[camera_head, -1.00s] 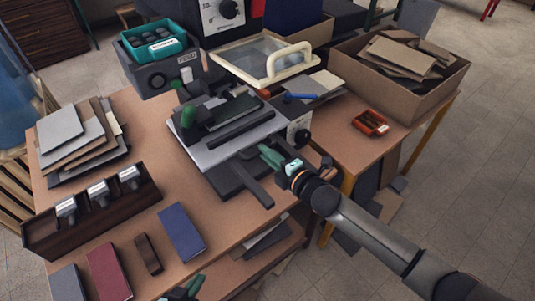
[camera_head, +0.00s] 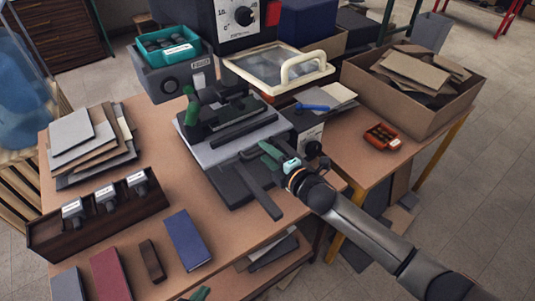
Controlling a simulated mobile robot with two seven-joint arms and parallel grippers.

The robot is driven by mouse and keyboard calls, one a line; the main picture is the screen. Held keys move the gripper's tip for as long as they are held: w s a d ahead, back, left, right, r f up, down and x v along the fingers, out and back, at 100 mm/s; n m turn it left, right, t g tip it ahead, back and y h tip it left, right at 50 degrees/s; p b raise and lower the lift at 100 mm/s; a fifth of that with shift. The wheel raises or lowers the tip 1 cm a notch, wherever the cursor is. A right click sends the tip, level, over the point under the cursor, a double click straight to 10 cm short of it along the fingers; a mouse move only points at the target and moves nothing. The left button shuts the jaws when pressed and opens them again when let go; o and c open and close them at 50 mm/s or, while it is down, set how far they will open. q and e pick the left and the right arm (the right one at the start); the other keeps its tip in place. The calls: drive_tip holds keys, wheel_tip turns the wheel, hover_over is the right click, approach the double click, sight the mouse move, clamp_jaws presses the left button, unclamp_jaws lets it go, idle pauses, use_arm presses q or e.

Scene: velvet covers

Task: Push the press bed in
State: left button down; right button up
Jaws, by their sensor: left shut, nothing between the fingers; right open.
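The press bed (camera_head: 216,155) is a flat grey plate at the middle of the table, in front of the dark press (camera_head: 208,22). A dark fixture with a green-knobbed lever stands on it. A dark bar (camera_head: 259,190) sticks out toward the front. My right gripper (camera_head: 268,153) is open, with its green fingers close to the bed's front right edge; whether they touch it I cannot tell. My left gripper (camera_head: 200,294) is shut and empty at the bottom edge, mostly out of view.
A cream-framed clear cover (camera_head: 232,64) is behind the bed. A teal bin (camera_head: 165,49) stands at the back left. A label rack (camera_head: 45,236) and coloured books lie at the front left. A cardboard box (camera_head: 400,98) and an orange tray (camera_head: 382,137) are on the right.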

use_arm(q)
drive_tip(key=shift+r+p, duration=0.3)
drive_tip(key=shift+p, duration=0.05)
use_arm(e)
drive_tip(key=v, duration=1.2)
drive_tip(key=shift+s, duration=0.2)
drive_tip(key=shift+d, duration=0.2)
